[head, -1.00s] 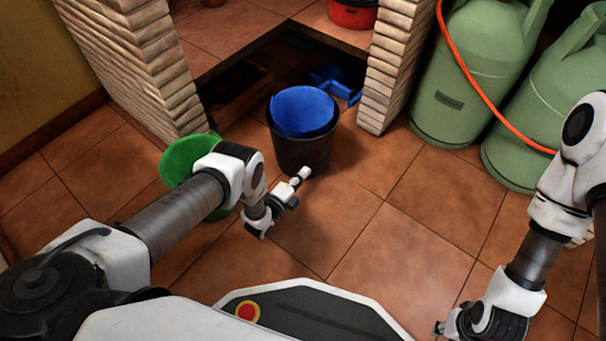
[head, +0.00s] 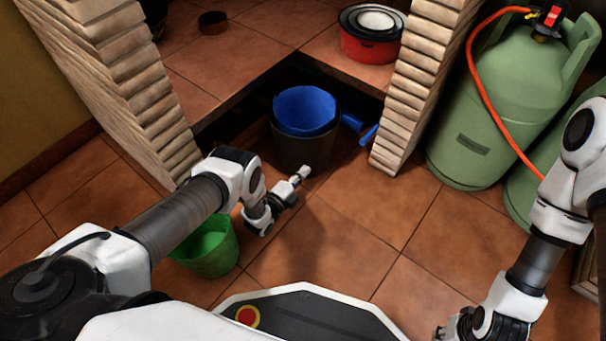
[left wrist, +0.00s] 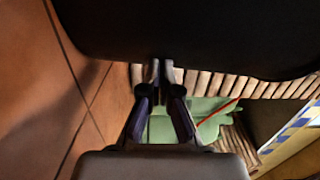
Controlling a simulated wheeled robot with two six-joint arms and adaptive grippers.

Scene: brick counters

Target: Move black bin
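The black bin (head: 298,153) stands upright on the tiled floor at the opening below the brick counter in the head view, with a blue bucket (head: 304,110) nested in its top. My left gripper (head: 304,173) is at the near side of the bin, low in the picture, its fingertips at the bin's wall. In the left wrist view its fingers (left wrist: 161,70) are together, and their tips meet a large dark surface (left wrist: 180,30), seemingly the bin. My right gripper (head: 445,332) is at the lower right, away from the bin; its fingers are unclear.
A green bucket (head: 208,252) stands under my left forearm. Blue pieces (head: 367,134) lie right of the bin. Brick pillars (head: 415,85) flank the opening; a green gas cylinder (head: 490,110) stands right. A red pot (head: 368,45) sits on the counter. Floor in front is open.

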